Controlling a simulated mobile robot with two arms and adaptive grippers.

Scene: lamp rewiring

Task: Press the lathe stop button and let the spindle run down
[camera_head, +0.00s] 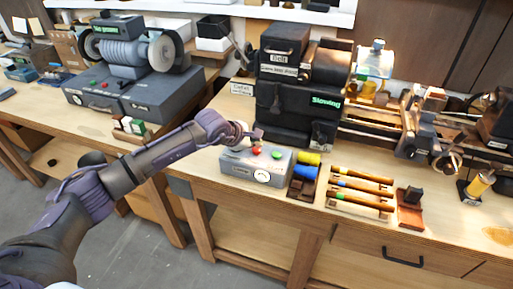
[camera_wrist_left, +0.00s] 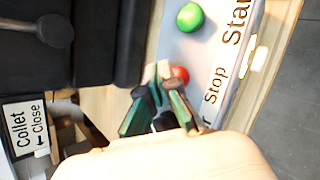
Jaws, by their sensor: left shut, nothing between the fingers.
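The grey control box (camera_head: 240,172) stands at the bench's front edge, with a red stop button (camera_head: 256,151) and a green start button (camera_head: 277,153) on top. My left gripper (camera_head: 256,137) is shut and empty, just above and behind the red button. In the left wrist view its fingertips (camera_wrist_left: 157,76) overlap the edge of the red button (camera_wrist_left: 181,75), beside the word "Stop"; I cannot tell whether they touch. The green button (camera_wrist_left: 189,17) is clear of them. The dark lathe (camera_head: 283,105) behind carries a lit "Slowing" sign (camera_head: 327,103). My right gripper is out of view.
Yellow and blue spools (camera_head: 305,175) and a rack of wooden-handled tools (camera_head: 360,192) sit right of the box. A collet label (camera_head: 242,89) stands behind my gripper. A bench grinder (camera_head: 125,50), with a "No power" sign, is on the left bench.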

